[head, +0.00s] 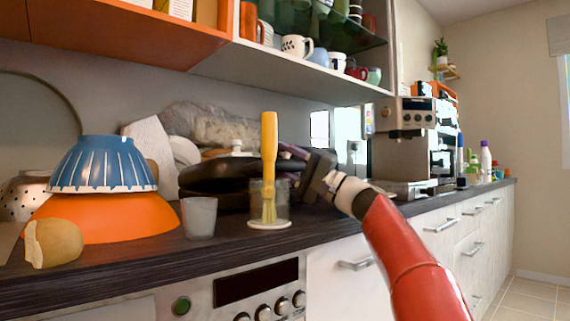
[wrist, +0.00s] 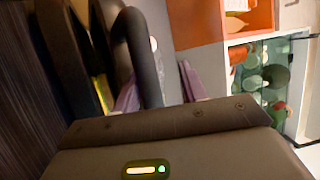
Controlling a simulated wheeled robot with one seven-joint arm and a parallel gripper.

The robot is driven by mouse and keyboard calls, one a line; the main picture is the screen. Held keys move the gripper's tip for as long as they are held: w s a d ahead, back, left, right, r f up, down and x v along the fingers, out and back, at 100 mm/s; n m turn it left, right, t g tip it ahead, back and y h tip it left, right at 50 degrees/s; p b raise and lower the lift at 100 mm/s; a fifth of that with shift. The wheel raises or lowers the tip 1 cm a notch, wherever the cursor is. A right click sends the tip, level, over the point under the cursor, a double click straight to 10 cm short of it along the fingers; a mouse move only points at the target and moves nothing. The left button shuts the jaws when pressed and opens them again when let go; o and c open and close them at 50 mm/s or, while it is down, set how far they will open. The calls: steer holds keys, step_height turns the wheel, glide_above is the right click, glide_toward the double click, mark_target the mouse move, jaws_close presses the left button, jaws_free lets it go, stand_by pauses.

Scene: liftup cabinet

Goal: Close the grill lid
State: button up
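The black grill (head: 212,177) sits on the counter behind the clear cup with the yellow-handled brush. Its dark lid lies over the lower part with a gap at the front; the exact lid angle is hard to tell. My gripper (head: 292,165) is at the grill's right side, partly hidden by the brush and cup. In the wrist view, a dark curved bar (wrist: 143,52), seemingly the grill's handle, runs between the two purple fingers of my gripper (wrist: 157,88). The fingers are apart, with space on the right of the bar; contact with the left finger is unclear.
The yellow brush (head: 269,150) in its cup and a grey cup (head: 199,217) stand in front of the grill. Blue (head: 103,164) and orange (head: 108,217) bowls and bread are at left. A coffee machine (head: 405,150) stands right. A shelf (head: 300,73) with mugs hangs above.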

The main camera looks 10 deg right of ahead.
steer(key=shift+f, duration=0.15)
steer(key=shift+s+d+f, duration=0.1)
steer(key=shift+d+f, duration=0.05)
steer(key=shift+d, duration=0.1)
steer(key=b+v, duration=0.1)
steer(key=v, duration=0.2)
steer(key=s+d, duration=0.6)
steer(key=d, duration=0.3)
steer(key=shift+d+r, duration=0.25)
steer(key=shift+d, duration=0.15)
steer(key=shift+w, duration=0.1)
